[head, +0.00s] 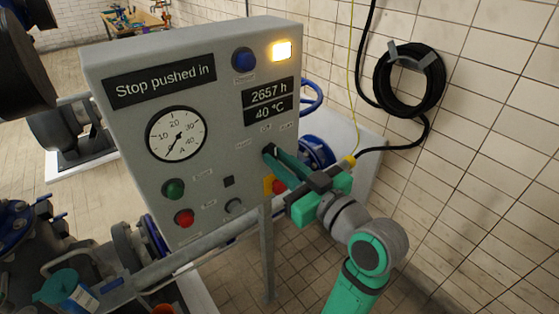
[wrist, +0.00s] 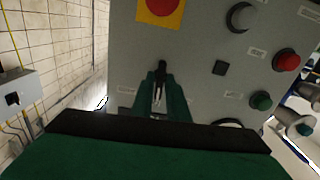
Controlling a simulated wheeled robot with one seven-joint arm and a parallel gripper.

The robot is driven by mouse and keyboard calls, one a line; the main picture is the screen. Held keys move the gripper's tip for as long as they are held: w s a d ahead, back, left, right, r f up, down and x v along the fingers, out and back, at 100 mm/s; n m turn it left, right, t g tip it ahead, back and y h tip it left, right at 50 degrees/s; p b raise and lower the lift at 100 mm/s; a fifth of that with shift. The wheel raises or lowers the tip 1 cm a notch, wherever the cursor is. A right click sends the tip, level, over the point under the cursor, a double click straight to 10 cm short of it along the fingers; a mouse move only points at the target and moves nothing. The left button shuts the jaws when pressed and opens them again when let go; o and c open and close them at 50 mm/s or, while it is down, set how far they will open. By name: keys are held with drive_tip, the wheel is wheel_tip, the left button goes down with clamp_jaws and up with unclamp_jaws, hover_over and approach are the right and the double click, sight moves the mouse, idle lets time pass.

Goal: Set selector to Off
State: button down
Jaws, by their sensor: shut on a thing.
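The grey control panel (head: 225,100) fills the middle of the head view. The selector (head: 268,149) is a small black knob on its right side, mostly covered by my gripper (head: 272,154). In the wrist view the black selector (wrist: 161,70) sits between the green fingertips of my gripper (wrist: 160,78), which are shut on it. Its visible end looks roughly in line with the fingers. Small labels surround it, too small to read surely, so I cannot tell its setting.
A red stop button on a yellow plate (wrist: 161,10) is close to the selector. Green (head: 173,189) and red (head: 184,218) buttons and a grey knob (head: 234,206) are lower left. The display (head: 160,80) reads "Stop pushed in". A yellow lamp (head: 281,50) is lit. A tiled wall stands right.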

drive_tip(key=shift+f+m, duration=0.1)
drive_tip(key=shift+m, duration=0.3)
drive_tip(key=c, duration=1.8)
unclamp_jaws()
drive_tip(key=shift+c, duration=0.2)
drive_tip(key=v, duration=1)
drive_tip(key=shift+s+d, duration=0.25)
drive_tip(key=shift+s, duration=0.05)
